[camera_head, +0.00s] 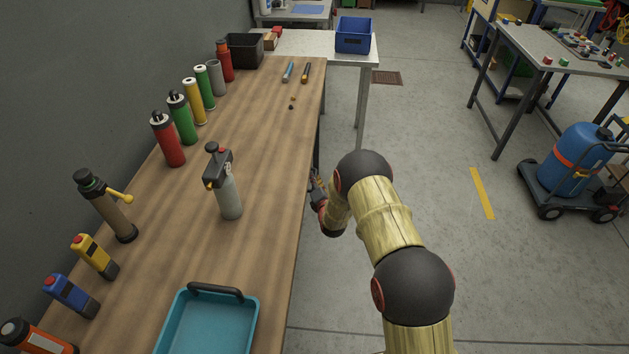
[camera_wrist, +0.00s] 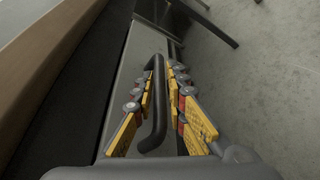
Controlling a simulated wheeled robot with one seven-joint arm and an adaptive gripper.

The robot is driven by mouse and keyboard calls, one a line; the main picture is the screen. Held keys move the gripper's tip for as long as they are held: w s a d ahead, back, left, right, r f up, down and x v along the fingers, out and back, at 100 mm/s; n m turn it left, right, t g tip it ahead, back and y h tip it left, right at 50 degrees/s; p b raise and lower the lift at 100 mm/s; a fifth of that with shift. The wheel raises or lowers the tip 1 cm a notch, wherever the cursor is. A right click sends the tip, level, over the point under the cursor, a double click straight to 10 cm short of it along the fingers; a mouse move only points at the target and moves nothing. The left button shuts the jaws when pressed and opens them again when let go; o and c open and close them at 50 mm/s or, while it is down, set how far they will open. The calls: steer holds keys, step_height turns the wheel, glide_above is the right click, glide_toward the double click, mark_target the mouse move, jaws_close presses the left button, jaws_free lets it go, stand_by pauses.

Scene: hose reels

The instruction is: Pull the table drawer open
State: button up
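In the wrist view, a black bar handle (camera_wrist: 157,112) stands on a grey drawer front (camera_wrist: 118,95). My gripper (camera_wrist: 163,72) has its yellow, jointed fingers on either side of the handle. Gaps show between the handle and both fingers, so the gripper looks open around the bar. Contact at the fingertips is too small to tell. In the head view, my gripper (camera_head: 317,188) is at the right edge of the wooden table (camera_head: 265,185), just below its top. The drawer and handle are hidden there. A dark band lies between the tabletop edge and the grey front.
A spray bottle (camera_head: 228,190) stands on the table, with a teal tray (camera_head: 210,325) at the near end. Several bottles and canisters line the wall side. The floor (camera_head: 420,150) right of the table is clear. A cart with a blue tank (camera_head: 580,155) is far right.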

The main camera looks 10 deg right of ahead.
jaws_close()
stand_by(0.6)
